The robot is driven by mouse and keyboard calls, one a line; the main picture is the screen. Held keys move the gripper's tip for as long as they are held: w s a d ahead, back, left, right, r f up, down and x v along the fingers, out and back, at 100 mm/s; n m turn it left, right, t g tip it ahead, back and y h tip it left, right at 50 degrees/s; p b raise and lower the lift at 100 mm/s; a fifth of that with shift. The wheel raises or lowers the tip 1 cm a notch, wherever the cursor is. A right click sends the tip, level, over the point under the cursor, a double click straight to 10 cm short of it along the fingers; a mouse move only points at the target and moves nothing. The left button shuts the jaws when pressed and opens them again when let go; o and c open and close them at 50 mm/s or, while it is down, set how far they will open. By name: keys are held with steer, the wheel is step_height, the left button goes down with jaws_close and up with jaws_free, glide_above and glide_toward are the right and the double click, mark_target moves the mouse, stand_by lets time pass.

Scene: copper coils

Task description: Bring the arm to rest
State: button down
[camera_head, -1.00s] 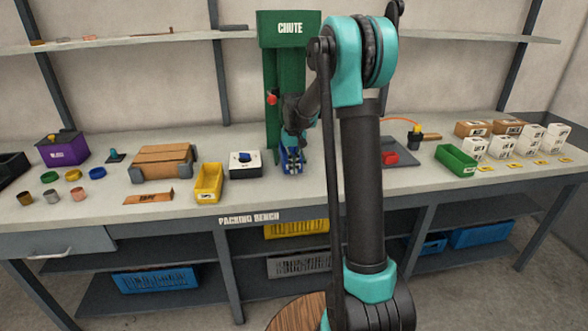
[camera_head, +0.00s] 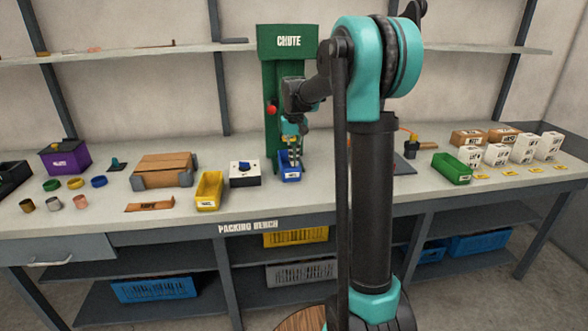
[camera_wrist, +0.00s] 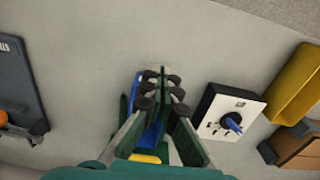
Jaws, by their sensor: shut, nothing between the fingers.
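My gripper (camera_head: 294,160) points down over the blue bin (camera_head: 289,176) in front of the green chute (camera_head: 274,110). In the wrist view my gripper (camera_wrist: 160,92) has its fingers close together with nothing between them. The blue bin (camera_wrist: 153,138) lies beneath the fingers and is partly hidden by them. Something yellow shows near the bin's lower end in that view. My arm reaches forward from the right of the head view, bent at the elbow.
Left of the blue bin stand a white box with a blue knob (camera_head: 245,173) and a yellow bin (camera_head: 209,191). A green bin (camera_head: 452,168) and several white boxes (camera_head: 497,154) stand at the right. A red button (camera_head: 271,110) sits on the chute's side.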

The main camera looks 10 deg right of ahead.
steer(key=s+d+f+t, duration=0.1)
steer(key=s+f, duration=0.3)
steer(key=s, duration=0.6)
steer(key=s+d+f+t, duration=0.1)
steer(key=s+f, duration=0.4)
steer(key=s, duration=0.5)
steer(key=s+d+f+t, duration=0.2)
steer(key=s+f, duration=0.3)
steer(key=s, duration=0.6)
steer(key=shift+f, duration=0.25)
steer(key=c, duration=2.3)
jaws_free()
